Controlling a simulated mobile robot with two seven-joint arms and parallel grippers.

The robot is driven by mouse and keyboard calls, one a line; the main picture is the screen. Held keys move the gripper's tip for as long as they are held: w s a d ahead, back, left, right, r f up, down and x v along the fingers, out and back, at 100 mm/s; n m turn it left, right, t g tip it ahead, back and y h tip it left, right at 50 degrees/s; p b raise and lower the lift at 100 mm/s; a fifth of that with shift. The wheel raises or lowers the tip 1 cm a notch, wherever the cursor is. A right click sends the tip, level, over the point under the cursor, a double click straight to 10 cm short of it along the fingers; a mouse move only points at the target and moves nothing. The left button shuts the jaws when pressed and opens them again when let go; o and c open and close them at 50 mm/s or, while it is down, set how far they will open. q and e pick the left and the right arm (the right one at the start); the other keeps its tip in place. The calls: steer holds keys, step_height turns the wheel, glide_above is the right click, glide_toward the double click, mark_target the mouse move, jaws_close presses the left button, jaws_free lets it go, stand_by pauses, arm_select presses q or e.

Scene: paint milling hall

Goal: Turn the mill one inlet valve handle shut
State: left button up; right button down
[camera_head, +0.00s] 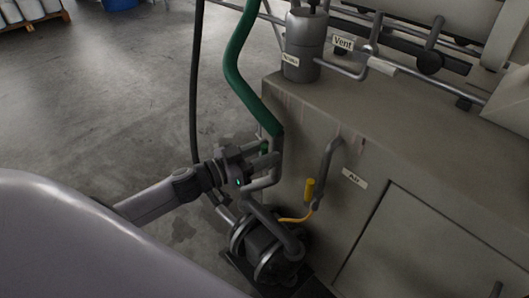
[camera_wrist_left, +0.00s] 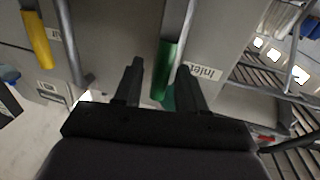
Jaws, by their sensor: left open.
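The green inlet valve handle (camera_wrist_left: 165,72) shows in the left wrist view on a grey pipe, beside an upside-down "Inlet" label (camera_wrist_left: 206,72). Only a small green part of it (camera_head: 264,147) shows in the head view, mostly hidden by my gripper. My left gripper (camera_head: 266,161) is open at the pipe on the near corner of the grey mill housing (camera_head: 300,125). In the left wrist view the fingers (camera_wrist_left: 159,78) stand on either side of the handle, with gaps visible; whether either touches it I cannot tell. My right gripper is not in view.
A green hose (camera_head: 238,75) and a black cable (camera_head: 196,90) hang close by my left gripper. A yellow handle (camera_head: 309,190) stands on the housing near an "Air" label (camera_head: 355,178). A dark pump-like unit (camera_head: 265,247) sits below. Open floor (camera_head: 90,90) lies at left.

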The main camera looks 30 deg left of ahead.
arm_select(q)
steer(key=shift+w+d, duration=0.1)
steer(key=shift+w, duration=0.1)
jaws_close()
